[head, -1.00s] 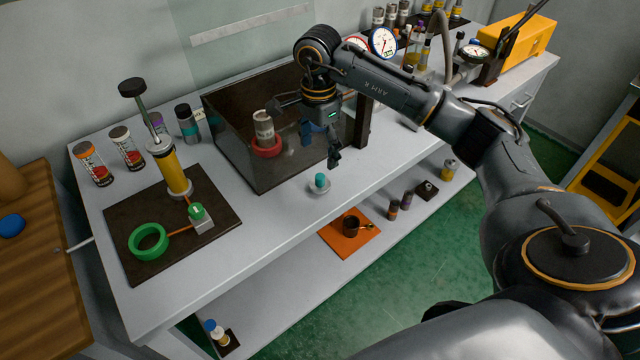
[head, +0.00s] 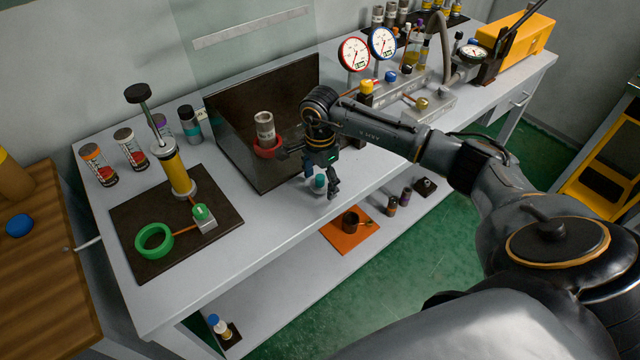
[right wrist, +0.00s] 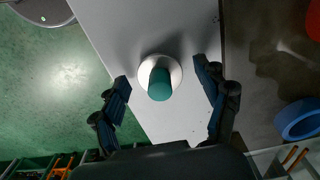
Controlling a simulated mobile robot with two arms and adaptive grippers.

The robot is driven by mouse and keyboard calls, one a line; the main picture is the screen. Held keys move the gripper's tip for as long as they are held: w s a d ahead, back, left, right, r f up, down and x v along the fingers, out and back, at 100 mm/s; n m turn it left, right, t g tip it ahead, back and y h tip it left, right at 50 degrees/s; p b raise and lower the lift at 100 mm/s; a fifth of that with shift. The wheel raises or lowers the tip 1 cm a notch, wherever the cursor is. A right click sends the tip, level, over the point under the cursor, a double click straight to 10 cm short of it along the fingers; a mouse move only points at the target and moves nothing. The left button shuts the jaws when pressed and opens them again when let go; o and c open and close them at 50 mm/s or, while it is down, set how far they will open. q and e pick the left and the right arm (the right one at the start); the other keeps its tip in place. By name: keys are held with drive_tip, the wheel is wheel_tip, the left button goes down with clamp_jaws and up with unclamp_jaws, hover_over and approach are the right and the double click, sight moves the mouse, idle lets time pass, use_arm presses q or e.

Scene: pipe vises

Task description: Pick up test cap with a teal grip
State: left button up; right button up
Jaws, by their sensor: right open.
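The test cap with a teal grip (head: 319,182) stands on the grey bench near its front edge, partly hidden by my right gripper in the head view. In the right wrist view the cap's teal grip (right wrist: 160,84) rises from a round white base (right wrist: 160,68). My right gripper (head: 322,193) is just above the cap. In the right wrist view its fingers (right wrist: 162,88) are open, one on each side of the teal grip and apart from it. My left gripper is not in view.
A dark panelled box (head: 225,120) with a grey cylinder in a red ring (head: 268,152) stands behind the cap. A dark mat (head: 150,213) with a pump and green ring lies to the left. A lower shelf (head: 270,290) runs below the bench.

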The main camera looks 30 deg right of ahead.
drive_tip(key=c, duration=1.3)
drive_tip(key=shift+r, duration=0.1)
